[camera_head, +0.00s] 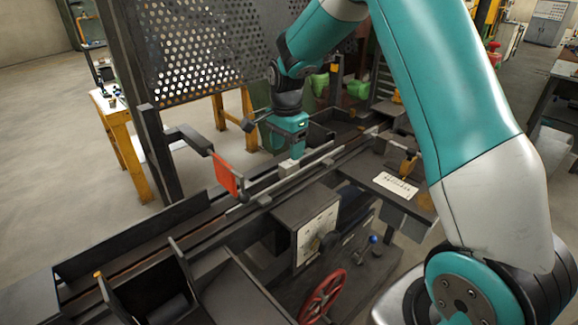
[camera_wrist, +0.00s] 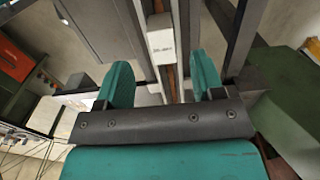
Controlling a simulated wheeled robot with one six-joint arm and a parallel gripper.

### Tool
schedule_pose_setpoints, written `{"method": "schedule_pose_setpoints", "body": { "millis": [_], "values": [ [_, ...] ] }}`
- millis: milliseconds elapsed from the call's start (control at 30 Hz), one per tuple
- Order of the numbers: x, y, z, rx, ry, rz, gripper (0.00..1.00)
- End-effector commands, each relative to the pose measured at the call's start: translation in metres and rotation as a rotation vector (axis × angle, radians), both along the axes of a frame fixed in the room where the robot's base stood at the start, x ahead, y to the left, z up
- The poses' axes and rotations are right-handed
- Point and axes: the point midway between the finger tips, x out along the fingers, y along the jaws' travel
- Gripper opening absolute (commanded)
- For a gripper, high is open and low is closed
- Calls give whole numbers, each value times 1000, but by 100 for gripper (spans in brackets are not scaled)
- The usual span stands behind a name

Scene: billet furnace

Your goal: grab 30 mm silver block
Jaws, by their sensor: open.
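The silver block (camera_head: 289,168) is a small pale block on the rail channel of the furnace bench, just below my gripper in the head view. My gripper (camera_head: 295,150) points down over the block. Its two teal fingers are spread in the wrist view (camera_wrist: 162,75), with nothing between them. From the head view I cannot tell whether a finger touches the block.
A red plate (camera_head: 224,174) on a dark bracket stands left of the block. A perforated screen (camera_head: 215,50) rises behind. A red handwheel (camera_head: 323,297) and a box with a pale panel (camera_head: 316,236) are in front. Dark rails run along both sides of the channel.

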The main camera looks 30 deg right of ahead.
Motion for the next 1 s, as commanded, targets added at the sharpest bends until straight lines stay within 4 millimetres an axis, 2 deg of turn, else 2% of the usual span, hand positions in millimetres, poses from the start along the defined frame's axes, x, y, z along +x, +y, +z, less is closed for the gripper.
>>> {"method": "schedule_pose_setpoints", "body": {
  "millis": [167, 400, 700, 933, 1000],
  "values": [
    [1, -4, -13, 0, 3, 0, 62],
    [3, -9, -47, 1, 2, 1, 62],
    [3, -9, -54, 0, -1, 1, 62],
    [3, -9, -54, 0, -1, 1, 9],
    [4, -9, -54, 0, -2, 1, 0]
  ]
}}
